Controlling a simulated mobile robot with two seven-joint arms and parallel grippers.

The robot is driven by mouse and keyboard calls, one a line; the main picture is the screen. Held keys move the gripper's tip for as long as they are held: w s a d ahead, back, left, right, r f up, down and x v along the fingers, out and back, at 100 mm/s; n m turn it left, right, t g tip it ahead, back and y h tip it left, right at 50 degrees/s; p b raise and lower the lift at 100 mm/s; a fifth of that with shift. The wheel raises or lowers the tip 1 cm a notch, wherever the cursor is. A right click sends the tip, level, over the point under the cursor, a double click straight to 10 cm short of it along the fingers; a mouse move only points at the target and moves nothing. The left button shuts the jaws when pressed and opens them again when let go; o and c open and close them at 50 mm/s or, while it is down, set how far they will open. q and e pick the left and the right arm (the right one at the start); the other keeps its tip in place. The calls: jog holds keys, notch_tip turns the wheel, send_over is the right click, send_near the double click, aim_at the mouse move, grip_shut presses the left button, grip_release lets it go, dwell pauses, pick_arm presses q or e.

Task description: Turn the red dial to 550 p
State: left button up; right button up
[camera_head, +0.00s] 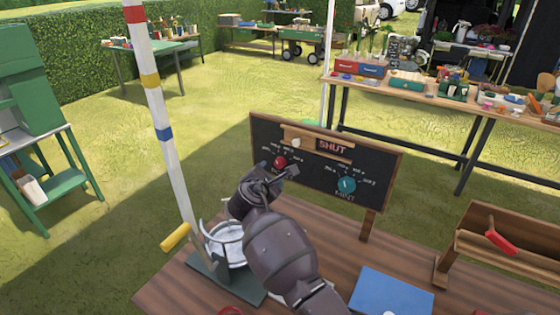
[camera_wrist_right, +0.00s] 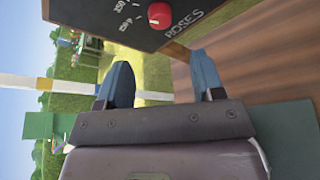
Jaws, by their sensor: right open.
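The red dial (camera_head: 280,162) is on the left half of a black chalkboard panel (camera_head: 320,181), with small chalk price marks around it. In the right wrist view the red dial (camera_wrist_right: 159,15) sits at the top, beside the word ROSES and marks such as 250 and 350. A pale mark shows on its face, but its exact setting is unclear. My right gripper (camera_head: 278,174) is just in front of and below the dial. Its two blue-grey fingers (camera_wrist_right: 162,78) are apart with nothing between them, and the dial lies beyond the tips. My left gripper is out of view.
A teal dial (camera_head: 346,184) labelled MINT is on the panel's right half. A SHUT sign (camera_head: 332,146) hangs on its top edge. A metal pot (camera_head: 228,243) stands by my right arm. A blue sheet (camera_head: 392,293) and a wooden rack (camera_head: 510,250) are on the right.

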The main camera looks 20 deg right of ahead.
aim_at(279, 164)
jog(key=shift+b+x, duration=0.35)
jog(key=shift+x, duration=4.8)
jog(key=c, duration=0.9)
